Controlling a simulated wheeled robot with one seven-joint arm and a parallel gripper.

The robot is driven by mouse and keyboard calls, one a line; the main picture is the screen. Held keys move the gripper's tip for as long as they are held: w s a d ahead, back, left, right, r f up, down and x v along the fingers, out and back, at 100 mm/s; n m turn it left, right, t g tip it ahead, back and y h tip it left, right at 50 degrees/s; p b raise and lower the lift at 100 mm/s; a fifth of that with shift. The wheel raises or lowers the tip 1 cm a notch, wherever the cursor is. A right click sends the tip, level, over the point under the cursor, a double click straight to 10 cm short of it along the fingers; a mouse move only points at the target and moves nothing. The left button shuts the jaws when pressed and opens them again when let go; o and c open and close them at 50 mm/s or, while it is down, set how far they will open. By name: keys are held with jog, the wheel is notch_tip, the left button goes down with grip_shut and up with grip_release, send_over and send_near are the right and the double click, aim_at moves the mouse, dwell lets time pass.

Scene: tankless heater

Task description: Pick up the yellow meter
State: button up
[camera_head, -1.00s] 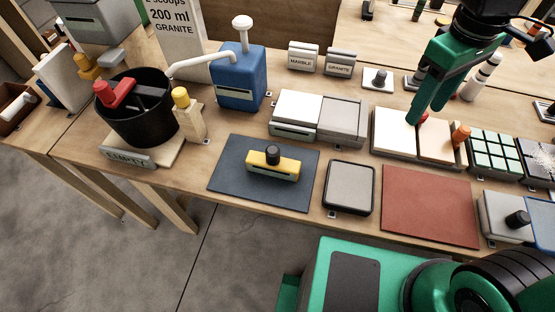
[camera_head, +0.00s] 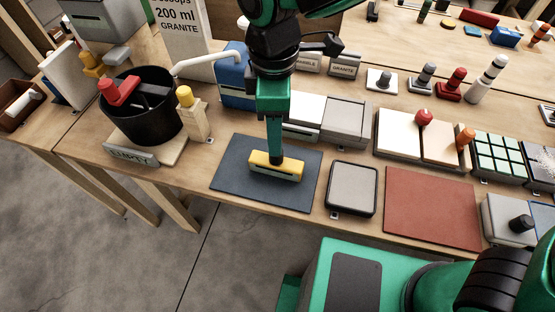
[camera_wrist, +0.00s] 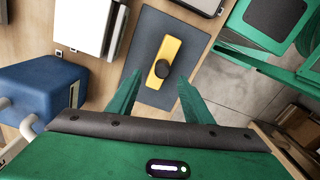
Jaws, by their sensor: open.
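The yellow meter (camera_head: 287,169) is a yellow block that lies on a dark blue-grey mat (camera_head: 228,182). In the wrist view the yellow meter (camera_wrist: 166,54) shows a black round knob (camera_wrist: 162,68) on top. My gripper (camera_head: 275,148) points down over the meter in the head view and hides its knob there. In the wrist view my gripper (camera_wrist: 157,82) has its two green fingers spread, one to each side of the meter's line. Nothing is between the fingertips. I cannot tell the exact height of the fingertips above the meter.
A blue pump container (camera_head: 233,88) stands just behind the mat. A black bucket (camera_head: 150,124) and a wooden block with a yellow top (camera_head: 193,122) stand to the left. A grey tray (camera_head: 351,188) and a red-brown mat (camera_head: 432,207) lie to the right.

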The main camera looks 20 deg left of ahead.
aim_at(276, 161)
jog(key=shift+s+d+f, duration=0.1)
jog(key=shift+f, duration=1.75)
jog(key=shift+s+d+f, duration=0.1)
jog(key=shift+f, duration=1.75)
grip_shut()
